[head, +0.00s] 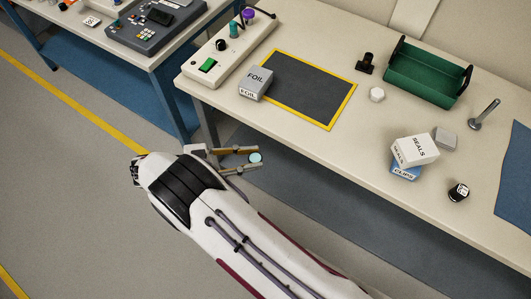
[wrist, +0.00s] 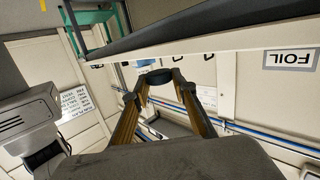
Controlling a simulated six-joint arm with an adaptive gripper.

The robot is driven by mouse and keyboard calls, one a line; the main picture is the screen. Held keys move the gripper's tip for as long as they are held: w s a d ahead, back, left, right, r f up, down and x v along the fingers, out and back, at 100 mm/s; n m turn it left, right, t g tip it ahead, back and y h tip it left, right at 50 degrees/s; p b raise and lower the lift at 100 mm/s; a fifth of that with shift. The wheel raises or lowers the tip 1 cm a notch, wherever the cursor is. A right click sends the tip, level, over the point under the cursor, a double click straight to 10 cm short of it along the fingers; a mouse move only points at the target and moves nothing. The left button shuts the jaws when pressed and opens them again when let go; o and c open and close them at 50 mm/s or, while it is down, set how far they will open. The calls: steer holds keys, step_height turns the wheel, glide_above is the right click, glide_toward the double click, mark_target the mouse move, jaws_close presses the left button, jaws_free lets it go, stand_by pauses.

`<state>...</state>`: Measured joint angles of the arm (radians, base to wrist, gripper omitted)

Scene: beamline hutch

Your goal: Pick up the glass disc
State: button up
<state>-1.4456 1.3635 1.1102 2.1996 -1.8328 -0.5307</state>
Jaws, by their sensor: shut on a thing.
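The glass disc (head: 255,157) is small, round and pale blue-green. In the head view it sits between the fingertips of my gripper (head: 249,161), in front of the bench's near edge and above the floor. In the wrist view the disc (wrist: 156,78) shows as a dark, thin round shape at the ends of the two tan fingers of my gripper (wrist: 157,80). The fingers are shut on it. No surface touches the disc in either view.
The bench (head: 300,131) stands behind my gripper. On it are a dark mat with a yellow border (head: 310,88), a FOIL box (head: 256,83), a green tray (head: 425,77), a SEALS box (head: 415,150) and a white hexagonal piece (head: 377,94). Open floor (head: 80,160) lies left.

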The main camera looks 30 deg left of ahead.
steer(key=shift+f+v, duration=0.15)
steer(key=shift+v, duration=0.8)
steer(key=shift+f+v, duration=0.15)
steer(key=shift+v, duration=0.8)
